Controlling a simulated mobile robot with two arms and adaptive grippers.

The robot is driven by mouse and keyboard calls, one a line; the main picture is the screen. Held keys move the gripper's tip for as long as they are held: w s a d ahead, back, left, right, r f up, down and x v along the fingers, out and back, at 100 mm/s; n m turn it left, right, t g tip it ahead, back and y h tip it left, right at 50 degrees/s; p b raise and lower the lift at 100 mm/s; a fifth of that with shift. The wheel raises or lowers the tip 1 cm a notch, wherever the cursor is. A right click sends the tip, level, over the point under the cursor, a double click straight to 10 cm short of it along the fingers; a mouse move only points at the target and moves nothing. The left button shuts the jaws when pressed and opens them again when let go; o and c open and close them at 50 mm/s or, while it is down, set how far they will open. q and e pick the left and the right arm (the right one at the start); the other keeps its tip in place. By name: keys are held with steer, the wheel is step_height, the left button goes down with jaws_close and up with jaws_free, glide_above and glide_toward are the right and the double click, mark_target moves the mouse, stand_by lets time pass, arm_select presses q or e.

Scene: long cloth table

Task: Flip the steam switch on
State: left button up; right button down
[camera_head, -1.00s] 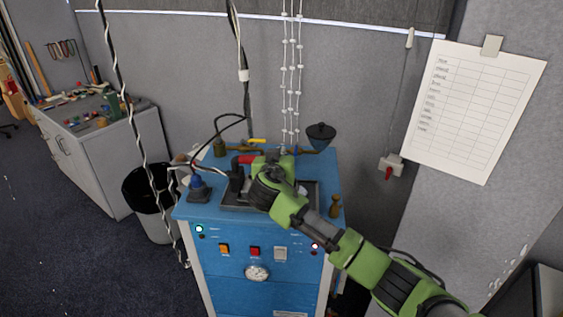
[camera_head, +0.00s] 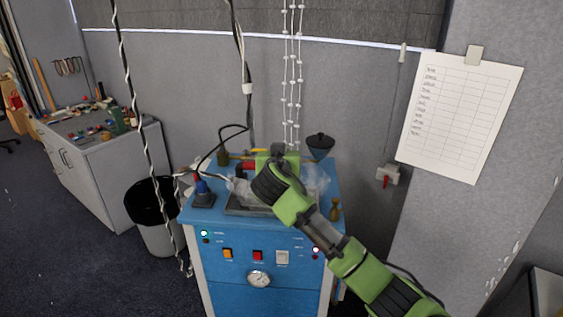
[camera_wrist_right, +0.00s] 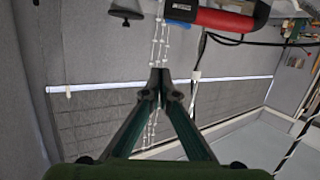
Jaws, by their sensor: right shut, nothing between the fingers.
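The blue machine (camera_head: 225,285) stands in the middle of the head view. Its front panel has an orange switch (camera_head: 228,253), a red switch (camera_head: 258,256), a pale switch (camera_head: 282,257) and a round gauge (camera_head: 259,279). I cannot tell which is the steam switch. A red handle (camera_head: 249,166) shows on top at the back; in the wrist view a red and black handle (camera_wrist_right: 228,19) is at the top, apart from my fingertips. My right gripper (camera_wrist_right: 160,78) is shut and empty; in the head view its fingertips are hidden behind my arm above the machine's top. My left gripper is out of view.
A whitish translucent haze hangs over the dark tray (camera_head: 236,211) on the machine's top. A blue-topped fitting (camera_head: 202,190), a brass fitting (camera_head: 336,208) and a dark funnel (camera_head: 320,142) stand around it. Cables hang at the left. A bin (camera_head: 155,235) stands left.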

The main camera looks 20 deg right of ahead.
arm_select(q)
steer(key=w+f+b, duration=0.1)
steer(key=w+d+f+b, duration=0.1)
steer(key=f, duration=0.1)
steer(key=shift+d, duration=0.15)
arm_select(e)
steer(key=v, duration=0.5)
steer(key=shift+s+d, duration=0.2)
steer(key=shift+s, duration=0.25)
steer(key=shift+a, duration=0.1)
